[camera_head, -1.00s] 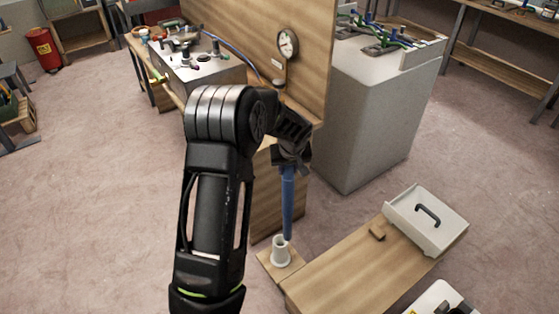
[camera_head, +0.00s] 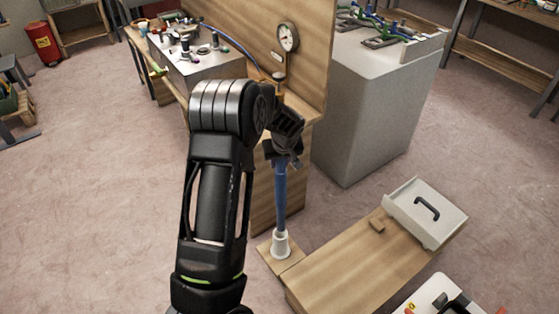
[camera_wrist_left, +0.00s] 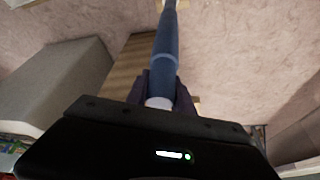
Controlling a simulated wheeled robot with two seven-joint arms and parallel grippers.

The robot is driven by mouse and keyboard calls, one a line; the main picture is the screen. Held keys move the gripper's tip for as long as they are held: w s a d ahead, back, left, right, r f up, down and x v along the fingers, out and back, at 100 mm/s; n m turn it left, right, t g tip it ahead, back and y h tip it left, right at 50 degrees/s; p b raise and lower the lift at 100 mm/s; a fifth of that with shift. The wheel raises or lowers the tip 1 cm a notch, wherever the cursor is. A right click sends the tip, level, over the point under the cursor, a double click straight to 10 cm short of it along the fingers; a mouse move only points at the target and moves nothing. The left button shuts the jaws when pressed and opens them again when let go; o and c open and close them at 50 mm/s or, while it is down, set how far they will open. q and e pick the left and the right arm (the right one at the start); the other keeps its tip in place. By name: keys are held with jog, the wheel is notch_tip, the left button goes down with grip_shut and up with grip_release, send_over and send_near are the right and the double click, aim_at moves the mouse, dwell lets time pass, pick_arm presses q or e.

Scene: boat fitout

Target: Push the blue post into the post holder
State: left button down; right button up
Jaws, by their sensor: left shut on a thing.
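The blue post (camera_head: 280,195) stands nearly upright in the head view. My left gripper (camera_head: 281,160) is shut on its upper part. The post's lower end meets the mouth of the white post holder (camera_head: 281,246), and its tip is hidden there; I cannot tell how deep it sits. The holder stands on a small wooden plate at the end of a low wooden bench. In the left wrist view, the post (camera_wrist_left: 166,50) runs away from between the dark fingers (camera_wrist_left: 160,88). My right gripper is not in view.
The low bench (camera_head: 345,265) carries a pale box with a black handle (camera_head: 426,208) and a small wooden block (camera_head: 377,225). A wooden panel with a gauge (camera_head: 288,38) and a large grey cabinet (camera_head: 370,110) stand behind.

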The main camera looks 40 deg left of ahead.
pick_arm(q)
jog(key=shift+f+b, duration=0.6)
jog(key=shift+f, duration=1.4)
jog(key=shift+d+f+b, duration=0.1)
jog(key=shift+f+b, duration=1.85)
jog(key=shift+b, duration=0.25)
jog(key=shift+f+b, duration=5.3)
jog(key=shift+f, duration=0.05)
jog(key=c, duration=1)
grip_release()
